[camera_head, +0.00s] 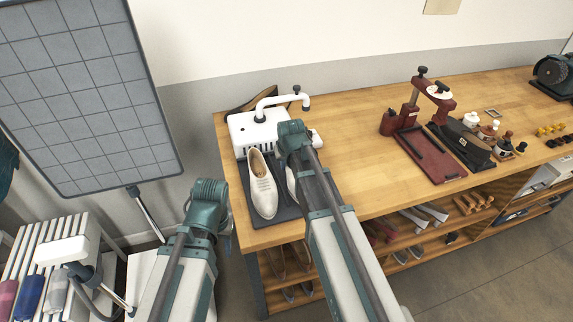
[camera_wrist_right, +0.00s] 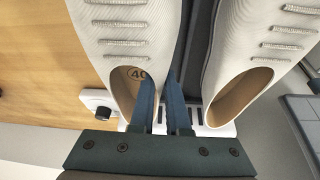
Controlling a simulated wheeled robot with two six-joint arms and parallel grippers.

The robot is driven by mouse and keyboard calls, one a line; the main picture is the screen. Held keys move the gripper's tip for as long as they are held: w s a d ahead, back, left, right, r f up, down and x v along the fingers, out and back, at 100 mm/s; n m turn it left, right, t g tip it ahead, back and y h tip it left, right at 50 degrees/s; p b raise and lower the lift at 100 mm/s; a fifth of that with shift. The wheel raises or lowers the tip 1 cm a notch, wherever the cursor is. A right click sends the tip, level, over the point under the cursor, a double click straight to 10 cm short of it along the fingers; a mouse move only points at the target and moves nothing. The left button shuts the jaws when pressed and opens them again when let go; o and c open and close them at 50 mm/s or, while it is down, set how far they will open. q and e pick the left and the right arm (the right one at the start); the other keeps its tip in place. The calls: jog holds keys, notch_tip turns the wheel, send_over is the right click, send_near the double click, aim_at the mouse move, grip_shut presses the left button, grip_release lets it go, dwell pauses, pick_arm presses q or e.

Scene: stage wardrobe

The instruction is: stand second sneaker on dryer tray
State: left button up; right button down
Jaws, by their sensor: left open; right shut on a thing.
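One cream sneaker (camera_head: 262,187) lies on the dark dryer tray (camera_head: 286,213), toe toward the front; it also shows at right in the wrist view (camera_wrist_right: 240,75). The second cream sneaker (camera_wrist_right: 125,45) is beside it, mostly hidden behind my right arm in the head view, with a sliver showing (camera_head: 291,182). My right gripper (camera_wrist_right: 160,95) is shut on this sneaker's side wall near the heel, one finger inside the opening. Whether its sole fully touches the tray is hidden. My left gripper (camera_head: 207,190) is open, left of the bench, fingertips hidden.
The white dryer unit (camera_head: 254,132) with a bent pipe stands behind the tray. A red press (camera_head: 425,150), a dark shoe-shaped block and small bottles stand further right. Bare wooden bench top (camera_head: 365,185) lies between. A grey grid panel (camera_head: 80,90) stands at left.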

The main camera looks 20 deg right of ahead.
jog(key=shift+f+b, duration=0.35)
dwell(0.4)
jog(key=c, duration=0.8)
grip_release()
jog(key=shift+r, duration=0.1)
jog(key=p+v, duration=1.2)
jog(key=v, duration=0.1)
jog(key=shift+s+a+r+p, duration=0.1)
jog(key=shift+s+r+p, duration=0.05)
jog(key=shift+r+p, duration=0.25)
jog(key=shift+f, duration=0.1)
jog(key=s+a+f+n+g+b, duration=0.1)
jog(key=s+a, duration=0.3)
jog(key=s, duration=0.2)
jog(key=s+a+f+n+g+b, duration=0.1)
jog(key=s+a+f+n+g, duration=0.1)
jog(key=s+a, duration=0.2)
jog(key=s+a+f+n+g+h+b, duration=0.1)
jog(key=s+a, duration=0.3)
jog(key=s, duration=0.5)
jog(key=shift+a+f+g, duration=0.3)
jog(key=shift+f+g, duration=0.1)
jog(key=shift+f, duration=0.1)
